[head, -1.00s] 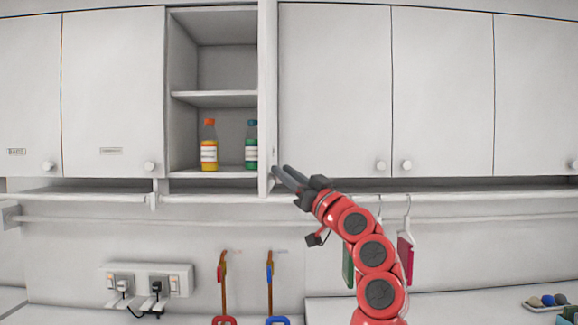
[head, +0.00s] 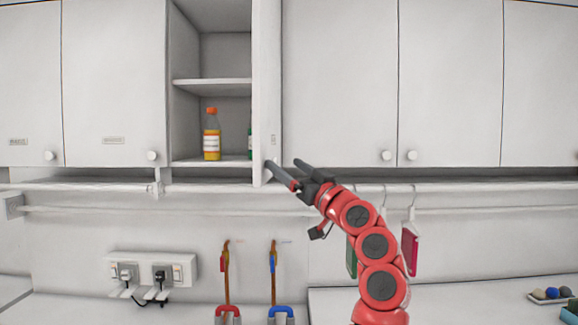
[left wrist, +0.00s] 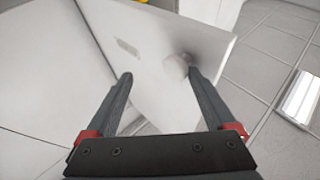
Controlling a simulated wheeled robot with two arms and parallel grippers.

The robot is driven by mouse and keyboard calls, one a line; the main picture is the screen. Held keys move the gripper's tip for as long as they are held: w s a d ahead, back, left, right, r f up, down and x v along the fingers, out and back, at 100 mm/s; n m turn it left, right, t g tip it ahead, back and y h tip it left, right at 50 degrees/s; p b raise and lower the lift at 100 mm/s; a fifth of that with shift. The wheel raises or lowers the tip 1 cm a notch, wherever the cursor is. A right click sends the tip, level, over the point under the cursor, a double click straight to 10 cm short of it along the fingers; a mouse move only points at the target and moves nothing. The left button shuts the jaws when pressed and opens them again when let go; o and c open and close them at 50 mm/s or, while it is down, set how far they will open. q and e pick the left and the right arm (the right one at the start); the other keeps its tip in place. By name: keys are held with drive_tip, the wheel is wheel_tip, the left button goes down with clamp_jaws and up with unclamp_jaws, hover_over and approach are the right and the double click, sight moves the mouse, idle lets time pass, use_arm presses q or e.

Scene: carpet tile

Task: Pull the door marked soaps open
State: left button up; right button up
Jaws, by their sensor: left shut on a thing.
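The cabinet door (head: 267,60) right of the open shelves stands swung outward, seen nearly edge-on in the head view. A small label (head: 273,139) is on its outer face, too small to read. In the left wrist view the door's face (left wrist: 150,95) shows a blurred label and a round pale knob (left wrist: 176,67). My left gripper (head: 283,163) is at the door's lower part. Its two fingers are spread well apart. In the left wrist view the knob lies between them, close beside the right fingertip, clear of the left one. My right gripper is not in view.
Open shelves hold an orange-capped bottle (head: 212,137) and a mostly hidden green bottle (head: 250,143). Closed doors with knobs (head: 386,155) flank them. A rail (head: 110,212) runs below, with pink and green items hanging behind my arm. Sockets (head: 150,270) are lower left.

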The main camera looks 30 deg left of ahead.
use_arm(q)
drive_tip(key=shift+w+d+f, duration=0.1)
drive_tip(key=shift+w+f, duration=0.05)
drive_tip(key=b+v, duration=0.6)
drive_tip(key=v, duration=1.1)
drive_tip(key=shift+d+r, duration=0.15)
drive_tip(key=shift+r, duration=0.05)
